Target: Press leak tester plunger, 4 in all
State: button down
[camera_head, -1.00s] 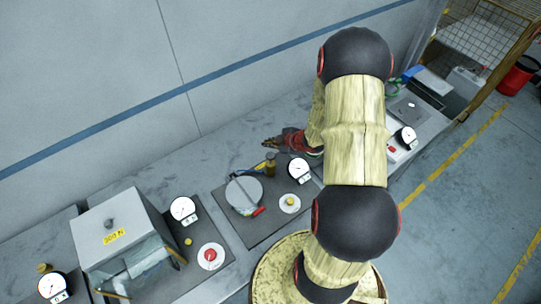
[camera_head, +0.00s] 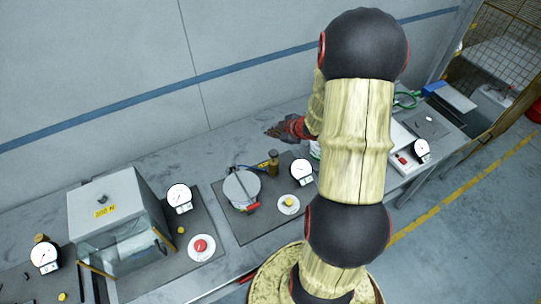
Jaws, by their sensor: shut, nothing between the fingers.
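Which fixture is the leak tester, I cannot tell for sure. In the head view, the middle station has a round lidded pot (camera_head: 241,189), a brass upright cylinder (camera_head: 272,163), a dial gauge (camera_head: 302,172) and a yellow knob on a white disc (camera_head: 289,203). The left station has a box with a clear front (camera_head: 115,215), a gauge (camera_head: 179,198) and a red button on a white disc (camera_head: 201,246). My gripper (camera_head: 272,130) is shut and empty, above the back of the bench, beyond the brass cylinder in the picture. My arm hides part of the bench.
A white device with a red button (camera_head: 403,159) and a gauge (camera_head: 421,150) stands at the right. Another gauge (camera_head: 44,255) is at the far left. The wall (camera_head: 100,60) rises behind the bench. Bare bench (camera_head: 165,160) shows at the back left.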

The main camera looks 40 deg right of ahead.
jog(key=shift+w, duration=0.1)
jog(key=b, duration=0.8)
send_over(272, 154)
notch_tip(272, 154, down, 7)
jog(key=shift+f, duration=0.2)
jog(key=shift+f+b, duration=0.3)
jog(key=shift+f, duration=0.45)
jog(key=shift+f, duration=0.15)
dwell(0.4)
jog(key=shift+f, duration=0.25)
jog(key=shift+f+b, duration=1.55)
jog(key=shift+f, duration=0.4)
dwell(1.9)
jog(key=shift+r, duration=0.15)
jog(key=shift+r+p, duration=2.25)
jog(key=shift+p, duration=0.1)
